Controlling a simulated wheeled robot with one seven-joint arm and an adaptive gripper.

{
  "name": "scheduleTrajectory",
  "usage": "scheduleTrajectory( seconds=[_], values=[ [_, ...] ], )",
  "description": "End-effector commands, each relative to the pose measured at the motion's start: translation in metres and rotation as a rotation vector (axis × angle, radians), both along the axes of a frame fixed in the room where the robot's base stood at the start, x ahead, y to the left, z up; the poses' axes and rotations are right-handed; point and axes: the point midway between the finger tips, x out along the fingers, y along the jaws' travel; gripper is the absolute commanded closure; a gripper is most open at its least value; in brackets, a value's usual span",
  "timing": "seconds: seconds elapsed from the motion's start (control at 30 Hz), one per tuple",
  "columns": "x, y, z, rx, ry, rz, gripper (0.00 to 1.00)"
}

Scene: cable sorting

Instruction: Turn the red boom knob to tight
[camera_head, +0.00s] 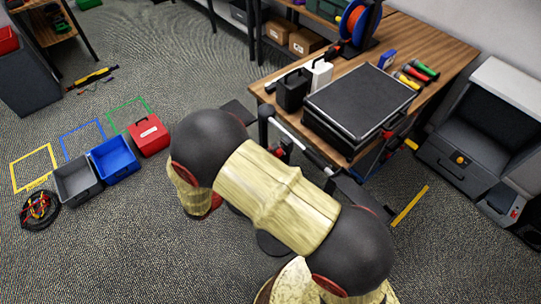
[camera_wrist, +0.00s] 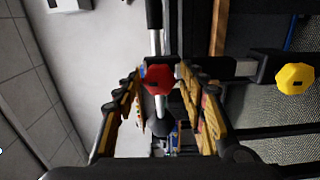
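The red knob (camera_wrist: 158,79) shows in the wrist view as a faceted red piece on a dark fitting along a silver boom tube (camera_wrist: 156,42). My gripper (camera_wrist: 159,76) has its two yellow-and-black fingers spread, one on each side of the knob. Narrow gaps show between the knob and the fingertips, and I cannot tell whether the tips reach past it. In the head view the silver boom (camera_head: 303,140) runs beside the bench's front edge. My arm hides most of the area around my gripper there. I see no readable tight marking.
A yellow knob (camera_wrist: 295,78) sits on a dark bar at the right of the wrist view. In the head view, a black case (camera_head: 360,98) lies on the wooden bench (camera_head: 452,62). Grey (camera_head: 77,182), blue (camera_head: 115,160) and red (camera_head: 149,137) containers stand on the floor at left.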

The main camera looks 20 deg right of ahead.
Motion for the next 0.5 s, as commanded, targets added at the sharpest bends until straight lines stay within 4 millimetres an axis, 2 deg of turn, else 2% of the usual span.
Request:
scheduleTrajectory(
  seconds=[0.37,0.5],
  values=[
    [0.000,0.001,0.001,0.000,-0.001,0.001,0.52],
    [-0.003,0.010,0.000,0.000,-0.001,0.002,0.52]
  ],
)
